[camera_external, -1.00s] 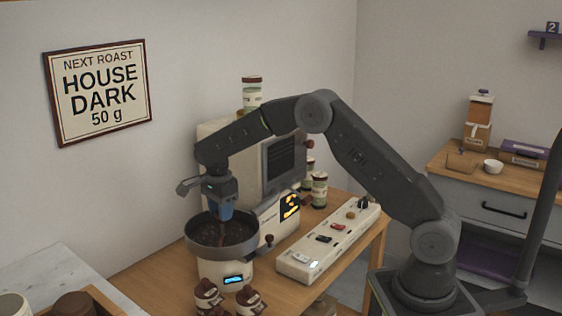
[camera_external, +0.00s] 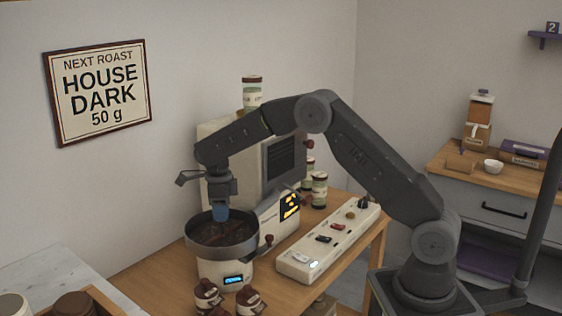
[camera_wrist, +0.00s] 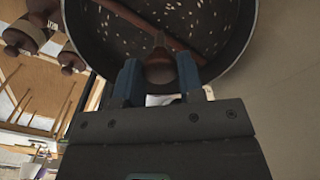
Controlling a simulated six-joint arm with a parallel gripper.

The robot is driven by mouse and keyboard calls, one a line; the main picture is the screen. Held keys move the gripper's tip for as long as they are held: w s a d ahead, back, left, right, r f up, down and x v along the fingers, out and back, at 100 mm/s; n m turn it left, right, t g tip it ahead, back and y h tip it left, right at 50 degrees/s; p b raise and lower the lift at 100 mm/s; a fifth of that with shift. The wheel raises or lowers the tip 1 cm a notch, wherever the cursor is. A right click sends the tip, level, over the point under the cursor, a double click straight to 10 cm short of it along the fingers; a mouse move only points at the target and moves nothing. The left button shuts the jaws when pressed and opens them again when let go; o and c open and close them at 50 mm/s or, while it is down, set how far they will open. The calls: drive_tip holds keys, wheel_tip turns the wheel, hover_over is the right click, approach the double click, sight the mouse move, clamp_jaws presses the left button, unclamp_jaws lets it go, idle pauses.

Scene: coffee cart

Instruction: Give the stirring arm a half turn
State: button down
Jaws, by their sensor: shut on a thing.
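The round dark pan (camera_external: 249,237) stands on a cream base with a lit blue display. In the wrist view the pan (camera_wrist: 85,35) holds scattered pale beans. The brown stirring arm (camera_wrist: 125,13) lies across the pan, and its rounded knob (camera_wrist: 160,68) sits between my blue fingers. My gripper (camera_wrist: 160,75) is shut on this knob; it also shows in the external view (camera_external: 221,212), pointing down over the pan. In the external view my fingers hide most of the knob.
A switch panel (camera_external: 325,243) lies to the right. Small brown-capped jars (camera_external: 207,296) stand close in front of the pan base. Striped canisters (camera_external: 319,190) stand behind the panel.

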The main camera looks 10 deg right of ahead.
idle(0.4)
drive_tip(key=c, duration=0.7)
unclamp_jaws()
drive_tip(key=shift+c, duration=0.2)
drive_tip(key=shift+r, duration=0.1)
wheel_tip(320, 180, up, 14)
